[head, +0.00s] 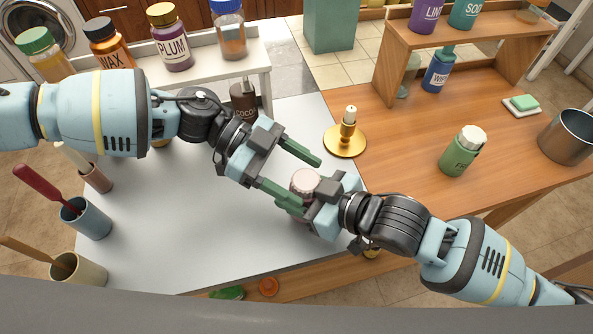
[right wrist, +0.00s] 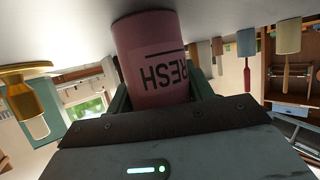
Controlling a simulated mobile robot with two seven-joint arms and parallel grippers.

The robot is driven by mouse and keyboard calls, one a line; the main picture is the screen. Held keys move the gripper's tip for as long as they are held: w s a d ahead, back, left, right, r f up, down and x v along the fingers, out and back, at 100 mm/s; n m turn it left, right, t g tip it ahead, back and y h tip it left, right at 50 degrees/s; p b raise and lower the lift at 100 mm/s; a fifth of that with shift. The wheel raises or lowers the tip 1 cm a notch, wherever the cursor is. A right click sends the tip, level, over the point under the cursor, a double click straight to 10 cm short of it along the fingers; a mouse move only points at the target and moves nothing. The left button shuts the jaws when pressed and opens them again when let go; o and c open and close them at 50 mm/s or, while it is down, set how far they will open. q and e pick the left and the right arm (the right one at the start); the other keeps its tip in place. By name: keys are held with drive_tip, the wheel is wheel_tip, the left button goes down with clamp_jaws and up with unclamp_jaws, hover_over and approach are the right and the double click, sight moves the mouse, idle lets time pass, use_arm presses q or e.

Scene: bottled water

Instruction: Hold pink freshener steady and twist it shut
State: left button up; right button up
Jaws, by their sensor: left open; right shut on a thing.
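The pink freshener (head: 304,181) is at the right part of the white tabletop, its pale ridged lid facing up. In the right wrist view its pink body (right wrist: 158,60) shows a label reading FRESH, upside down; its lid is hidden there. My right gripper (head: 300,207) is shut on the body from the right, with its fingers on both sides. My left gripper (head: 308,182) is open, with one finger beyond the lid and one on the near side. I cannot tell whether the left fingers touch the lid.
A brass candlestick (head: 346,140) stands just behind the grippers. A dark brown pump bottle (head: 244,100) is at the back left, beside my left arm. Cups with utensils, one blue (head: 86,219), line the left edge. A green bottle (head: 462,151) stands on the wooden table at right.

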sight(299, 173)
use_arm(q)
drive_tip(key=c, duration=1)
drive_tip(key=shift+w+d+m+g+y, duration=0.15)
drive_tip(key=shift+m+g+y, duration=0.45)
drive_tip(key=shift+m+g, duration=0.55)
drive_tip(key=shift+w+d+m+g+y, duration=0.15)
drive_tip(key=shift+m+g+y, duration=0.45)
drive_tip(key=shift+m+g, duration=0.5)
drive_tip(key=shift+a, duration=0.1)
drive_tip(key=o, duration=1)
drive_tip(key=shift+r, duration=0.1)
wheel_tip(299, 173, up, 10)
